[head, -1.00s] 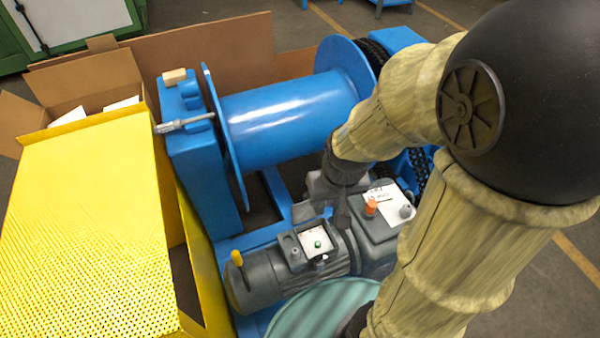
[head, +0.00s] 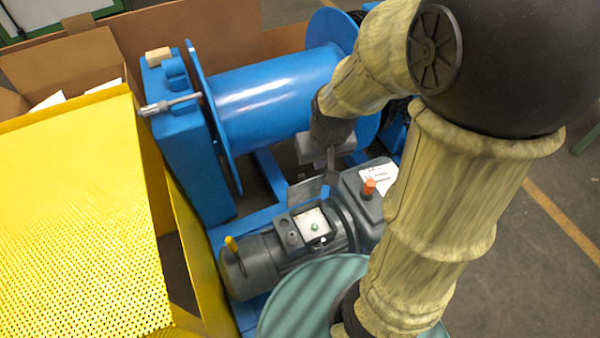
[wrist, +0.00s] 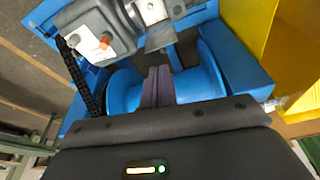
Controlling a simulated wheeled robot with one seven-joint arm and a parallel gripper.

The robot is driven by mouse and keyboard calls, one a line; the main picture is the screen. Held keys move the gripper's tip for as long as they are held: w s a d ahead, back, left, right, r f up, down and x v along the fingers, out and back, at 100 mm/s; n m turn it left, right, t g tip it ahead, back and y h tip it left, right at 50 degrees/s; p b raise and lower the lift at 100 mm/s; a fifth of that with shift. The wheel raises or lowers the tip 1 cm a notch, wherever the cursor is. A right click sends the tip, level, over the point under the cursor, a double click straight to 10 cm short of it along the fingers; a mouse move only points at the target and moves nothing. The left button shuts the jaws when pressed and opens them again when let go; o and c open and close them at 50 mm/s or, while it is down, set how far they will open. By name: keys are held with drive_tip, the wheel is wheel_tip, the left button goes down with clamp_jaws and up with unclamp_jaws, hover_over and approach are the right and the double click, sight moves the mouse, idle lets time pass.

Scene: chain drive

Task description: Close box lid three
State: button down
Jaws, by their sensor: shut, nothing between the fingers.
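A small grey motor box (head: 312,222) with a pale inner face and a green dot sits open on top of the motor. A flat grey plate (head: 306,192) stands just behind it and may be its lid. The plate also shows in the wrist view (wrist: 160,37). A cardboard box (head: 70,62) with raised flaps stands at the back left. Nothing marks which lid is number three. My gripper (head: 331,178) is shut and empty, pointing down beside the plate's right end, between motor and drum. Its fingers also show in the wrist view (wrist: 157,86); contact is unclear.
A blue drum (head: 270,100) stands behind the motor (head: 255,265). A yellow perforated guard (head: 75,220) fills the left. An orange knob (head: 369,187) stands on the grey housing at right. A teal round cover (head: 300,300) lies in front.

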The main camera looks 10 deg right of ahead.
drive_tip(key=n+t+b, duration=0.1)
drive_tip(key=n+b, duration=0.1)
drive_tip(key=b, duration=1.9)
hover_over(302, 187)
drive_tip(key=w, duration=0.4)
wheel_tip(302, 187, down, 19)
drive_tip(key=shift+w+d+t+y, duration=0.1)
drive_tip(key=shift+w+t+y, duration=0.2)
drive_tip(key=shift+w+y, duration=0.25)
wheel_tip(302, 187, down, 9)
drive_tip(key=b, duration=0.3)
drive_tip(key=shift+f, duration=0.15)
drive_tip(key=shift+s+d+f+b, duration=0.1)
drive_tip(key=shift+s+b, duration=0.1)
drive_tip(key=shift+b, duration=0.45)
